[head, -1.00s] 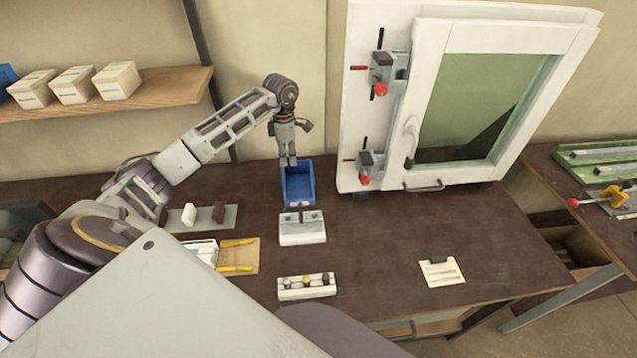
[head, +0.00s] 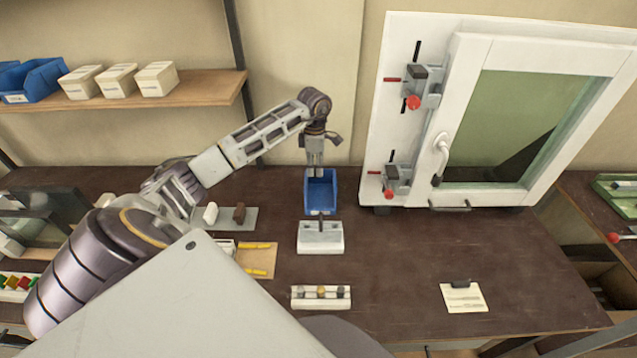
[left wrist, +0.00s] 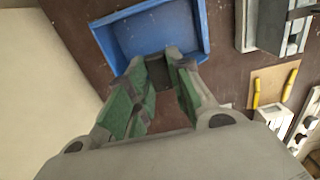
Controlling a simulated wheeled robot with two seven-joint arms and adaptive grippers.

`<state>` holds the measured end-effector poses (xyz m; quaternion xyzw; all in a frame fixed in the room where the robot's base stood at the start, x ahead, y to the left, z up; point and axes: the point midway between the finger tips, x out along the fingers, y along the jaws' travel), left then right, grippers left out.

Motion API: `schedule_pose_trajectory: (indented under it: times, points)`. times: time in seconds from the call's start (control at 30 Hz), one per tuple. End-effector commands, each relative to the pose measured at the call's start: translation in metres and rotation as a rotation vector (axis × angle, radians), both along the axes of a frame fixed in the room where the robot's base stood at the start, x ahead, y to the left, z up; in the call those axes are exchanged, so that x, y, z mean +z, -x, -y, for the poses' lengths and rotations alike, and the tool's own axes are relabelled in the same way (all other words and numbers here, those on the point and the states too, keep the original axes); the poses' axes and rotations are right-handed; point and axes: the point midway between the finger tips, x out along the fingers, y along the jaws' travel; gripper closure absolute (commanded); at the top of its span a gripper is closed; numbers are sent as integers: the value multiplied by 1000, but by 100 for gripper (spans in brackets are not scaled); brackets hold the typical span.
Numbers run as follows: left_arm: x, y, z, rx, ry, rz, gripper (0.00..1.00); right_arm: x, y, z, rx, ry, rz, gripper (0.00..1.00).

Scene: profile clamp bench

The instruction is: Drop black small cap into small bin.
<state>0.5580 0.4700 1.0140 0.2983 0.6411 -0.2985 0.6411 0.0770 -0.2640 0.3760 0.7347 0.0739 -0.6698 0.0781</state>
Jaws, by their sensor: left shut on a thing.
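The small blue bin (head: 320,205) stands open on the dark bench, and its inside and rim show in the left wrist view (left wrist: 100,35). My left gripper (head: 315,174) points down at the bin's back part, above it. In the left wrist view the green-lined fingers (left wrist: 160,72) are shut on a small black piece, the black small cap (left wrist: 157,73), at the near edge of the bin. The cap is mostly hidden by the fingers and is too small to make out in the head view. My right gripper is not in view.
A white block with a dark slot (head: 320,238) stands just in front of the bin. A white window frame (head: 400,120) with red-tipped clamps stands to the right. A small holder with several knobs (head: 321,297) sits nearer. The bench's right front is mostly clear, apart from a clipped note (head: 463,297).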

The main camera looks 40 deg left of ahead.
Motion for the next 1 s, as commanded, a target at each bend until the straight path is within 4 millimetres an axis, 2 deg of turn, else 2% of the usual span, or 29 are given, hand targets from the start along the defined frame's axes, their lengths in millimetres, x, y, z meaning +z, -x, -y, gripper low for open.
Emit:
schedule_pose_trajectory:
  times: [0.2, 0.4, 0.9, 0.93, 1.0]
  points:
    - [-23, 0, 0, 0, 1, -2, 100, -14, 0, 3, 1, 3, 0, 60]
    - [-35, 0, 0, 1, 1, 0, 100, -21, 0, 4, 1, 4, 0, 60]
    - [-41, 0, 0, 1, 0, 0, 100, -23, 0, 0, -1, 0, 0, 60]
    - [-41, 0, 0, 1, 0, 0, 76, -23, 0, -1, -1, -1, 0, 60]
    - [-41, 0, 0, 1, 0, 0, 67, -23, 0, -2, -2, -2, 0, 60]
